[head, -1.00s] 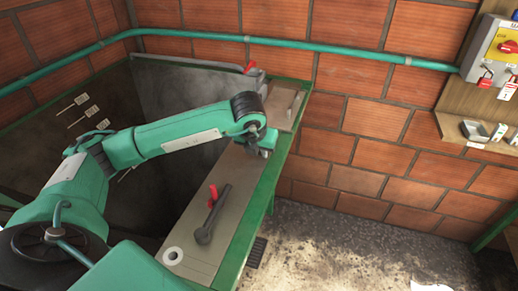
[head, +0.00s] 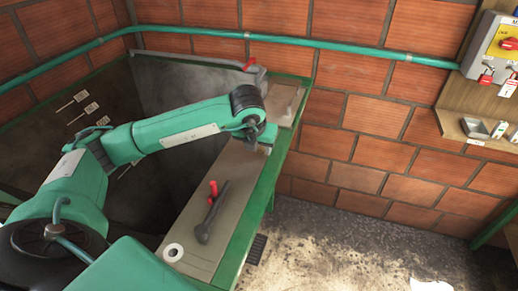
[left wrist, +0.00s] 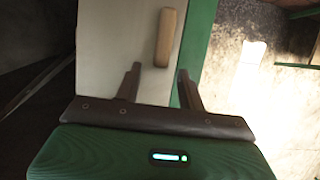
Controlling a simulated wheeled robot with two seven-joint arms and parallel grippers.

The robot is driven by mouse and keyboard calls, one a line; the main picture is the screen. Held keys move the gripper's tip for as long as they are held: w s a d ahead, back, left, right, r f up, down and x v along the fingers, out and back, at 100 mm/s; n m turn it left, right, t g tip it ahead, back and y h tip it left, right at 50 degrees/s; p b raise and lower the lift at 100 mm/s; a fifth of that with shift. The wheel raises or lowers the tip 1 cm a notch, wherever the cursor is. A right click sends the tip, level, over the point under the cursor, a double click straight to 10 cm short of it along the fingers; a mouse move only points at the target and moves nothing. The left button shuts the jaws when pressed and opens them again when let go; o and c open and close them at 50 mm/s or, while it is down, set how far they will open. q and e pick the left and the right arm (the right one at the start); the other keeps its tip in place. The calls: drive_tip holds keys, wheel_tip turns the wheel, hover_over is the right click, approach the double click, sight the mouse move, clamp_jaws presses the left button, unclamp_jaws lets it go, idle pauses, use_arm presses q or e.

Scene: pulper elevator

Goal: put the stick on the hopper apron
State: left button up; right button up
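The stick (left wrist: 165,37), a short pale wooden bar with rounded ends, lies on the beige hopper apron (left wrist: 102,45) near its green rim. In the head view the stick (head: 292,104) is on the far part of the apron (head: 190,237), beyond my left gripper (head: 265,147). In the left wrist view my left gripper (left wrist: 159,86) has its two dark fingers apart with nothing between them. The stick lies ahead of the fingertips, apart from them. My right gripper is not in view.
A dark lever (head: 213,213) with a red handle and a white ring (head: 173,252) are on the near apron. The dark hopper pit (head: 160,190) opens to the left. A green pipe (head: 300,42) crosses the brick wall. A control box (head: 498,45) hangs at right.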

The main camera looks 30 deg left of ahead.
use_arm(q)
drive_tip(key=a+b+v, duration=0.1)
drive_tip(key=b+v, duration=0.1)
drive_tip(key=v, duration=0.8)
drive_tip(key=shift+s+d+r, duration=0.2)
drive_tip(key=shift+d+r, duration=0.05)
drive_tip(key=shift+d, duration=0.25)
